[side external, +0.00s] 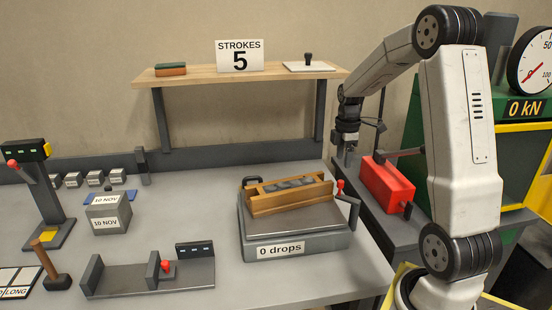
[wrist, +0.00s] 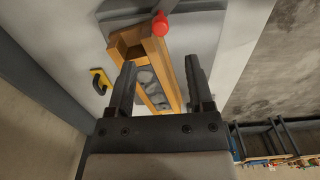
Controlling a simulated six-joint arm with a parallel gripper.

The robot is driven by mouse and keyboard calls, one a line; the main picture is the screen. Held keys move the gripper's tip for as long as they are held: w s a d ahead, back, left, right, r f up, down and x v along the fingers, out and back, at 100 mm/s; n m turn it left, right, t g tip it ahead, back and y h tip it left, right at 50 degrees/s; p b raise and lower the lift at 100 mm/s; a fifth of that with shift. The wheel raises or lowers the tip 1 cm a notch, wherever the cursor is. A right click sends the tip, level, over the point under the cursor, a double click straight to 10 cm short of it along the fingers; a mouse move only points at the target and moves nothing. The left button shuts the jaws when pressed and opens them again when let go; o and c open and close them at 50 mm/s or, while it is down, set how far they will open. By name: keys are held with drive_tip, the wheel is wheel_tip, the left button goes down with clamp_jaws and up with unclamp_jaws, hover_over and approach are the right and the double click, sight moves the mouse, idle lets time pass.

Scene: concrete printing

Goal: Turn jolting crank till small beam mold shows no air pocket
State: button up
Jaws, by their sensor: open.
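The small beam mold (side external: 288,206) is a long wooden box with lumpy grey fill, lying on the jolting table (side external: 297,242), whose label reads "0 drops". The jolting crank (side external: 351,206) is a dark arm with a red knob on the table's right side. In the wrist view the red knob (wrist: 160,24) stands beyond my gripper, above the end of the wooden mold (wrist: 168,62). My gripper (side external: 347,150) is open and empty, high behind and right of the crank. In the wrist view its two fingers (wrist: 160,80) are apart, touching nothing. Air pockets are too small to make out.
A red box-shaped machine (side external: 387,183) stands right of the crank. A shelf (side external: 240,75) at the back carries a sign reading "STROKES 5" (side external: 240,56). A grey slotted fixture (side external: 150,275) with a red knob lies front left. Bench surface between is clear.

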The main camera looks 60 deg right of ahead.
sight(341, 181)
drive_tip(key=shift+f, duration=0.1)
drive_tip(key=shift+f, duration=3.8)
clamp_jaws()
